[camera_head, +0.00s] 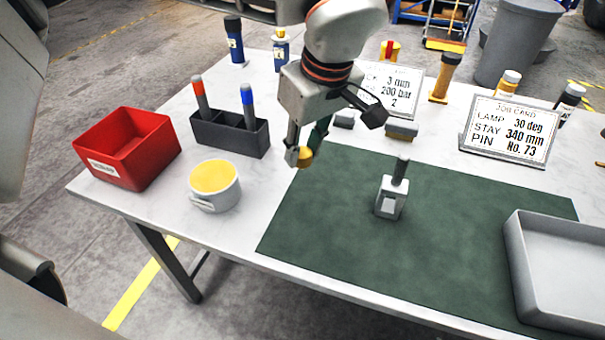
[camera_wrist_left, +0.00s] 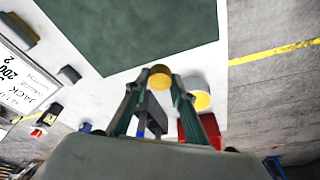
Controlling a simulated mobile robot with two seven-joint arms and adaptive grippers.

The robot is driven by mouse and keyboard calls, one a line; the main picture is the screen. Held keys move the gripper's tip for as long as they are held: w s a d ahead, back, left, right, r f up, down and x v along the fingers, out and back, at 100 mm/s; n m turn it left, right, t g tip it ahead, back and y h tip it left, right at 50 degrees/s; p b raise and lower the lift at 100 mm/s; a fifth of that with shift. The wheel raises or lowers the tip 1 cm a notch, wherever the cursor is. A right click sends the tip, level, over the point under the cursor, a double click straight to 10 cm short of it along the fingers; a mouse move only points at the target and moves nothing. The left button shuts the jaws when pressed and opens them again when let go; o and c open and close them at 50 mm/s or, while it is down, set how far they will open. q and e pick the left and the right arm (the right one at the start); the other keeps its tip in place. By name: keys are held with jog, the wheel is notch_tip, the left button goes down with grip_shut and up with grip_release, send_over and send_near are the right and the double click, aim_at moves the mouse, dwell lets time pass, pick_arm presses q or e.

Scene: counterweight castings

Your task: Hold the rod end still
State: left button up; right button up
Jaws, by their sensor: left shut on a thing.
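The rod end, a pale grey forked block (camera_head: 389,201) with a dark rod (camera_head: 401,170) standing up from it, is upright on the green mat (camera_head: 330,225). My left gripper (camera_head: 303,152) is above the mat's far left corner, to the left of the rod end and apart from it. It is shut on a small round brass-coloured piece (camera_head: 305,159), which also shows between the fingertips in the left wrist view (camera_wrist_left: 160,73). The rod end is not visible in the left wrist view. My right gripper is not in view.
A red bin (camera_head: 130,170), a dark holder (camera_head: 225,135) with two markers and a white pot (camera_head: 216,195) with yellow contents stand left. A grey tray (camera_head: 520,275) is at the right. Cards (camera_head: 508,128), bottles and small blocks line the back. The mat around the rod end is clear.

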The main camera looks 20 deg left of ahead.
aim_at(303, 154)
pick_arm(q)
notch_tip(303, 154, up, 5)
jog(key=shift+r+p, duration=0.1)
jog(key=shift+p, duration=0.2)
jog(key=shift+r, duration=0.65)
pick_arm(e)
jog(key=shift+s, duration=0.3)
pick_arm(q)
jog(key=shift+f, duration=0.1)
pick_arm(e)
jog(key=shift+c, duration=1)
